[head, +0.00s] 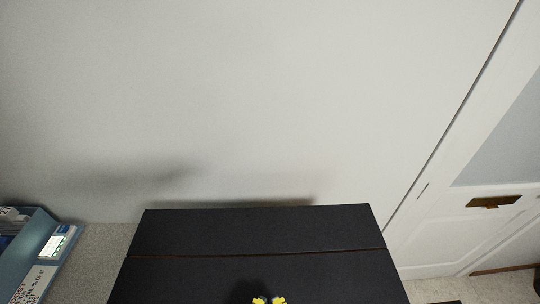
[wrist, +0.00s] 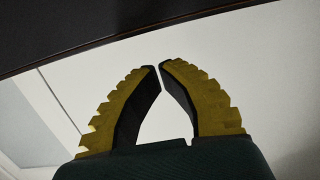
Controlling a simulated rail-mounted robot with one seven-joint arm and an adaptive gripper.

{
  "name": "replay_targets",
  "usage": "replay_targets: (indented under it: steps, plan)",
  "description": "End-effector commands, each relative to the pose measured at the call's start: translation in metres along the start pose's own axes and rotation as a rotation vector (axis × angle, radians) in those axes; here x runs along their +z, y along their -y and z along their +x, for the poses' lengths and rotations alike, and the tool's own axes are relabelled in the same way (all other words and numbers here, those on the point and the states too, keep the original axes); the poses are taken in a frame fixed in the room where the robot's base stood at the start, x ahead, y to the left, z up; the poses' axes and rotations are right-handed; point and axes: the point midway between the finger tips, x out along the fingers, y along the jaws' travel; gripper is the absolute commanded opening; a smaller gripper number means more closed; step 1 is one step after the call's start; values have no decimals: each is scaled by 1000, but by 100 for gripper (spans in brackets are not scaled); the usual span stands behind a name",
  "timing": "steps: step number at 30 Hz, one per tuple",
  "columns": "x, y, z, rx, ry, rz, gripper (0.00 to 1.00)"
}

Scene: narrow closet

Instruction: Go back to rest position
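My gripper (wrist: 160,67) shows large in the wrist view, with two dark, curved fingers that have yellow, stepped outer sides. Its fingertips come together with only a sliver between them, and nothing is held. In the head view, only the yellow tips of my gripper (head: 269,300) show at the bottom edge, in front of or over a dark cabinet top (head: 250,231). The rest of the arm is out of the head view. I cannot tell the exact height of the gripper above the dark surface.
The dark top has a seam across it and stands near a plain pale wall (head: 230,100). A blue container (head: 35,256) with small items is at the lower left. A white door (head: 440,235) with a brass plate (head: 493,202) is at the right. A dark edge (wrist: 100,25) crosses the wrist view's top.

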Motion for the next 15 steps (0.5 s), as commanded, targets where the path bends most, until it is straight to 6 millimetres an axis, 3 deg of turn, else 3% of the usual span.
replay_targets:
  steps: [2,5,15]
  plan:
    - [0,-2,0,6,0,1,0]
    - [-25,-15,6,46,-70,26,0]
    - [-146,-70,23,146,-404,141,0]
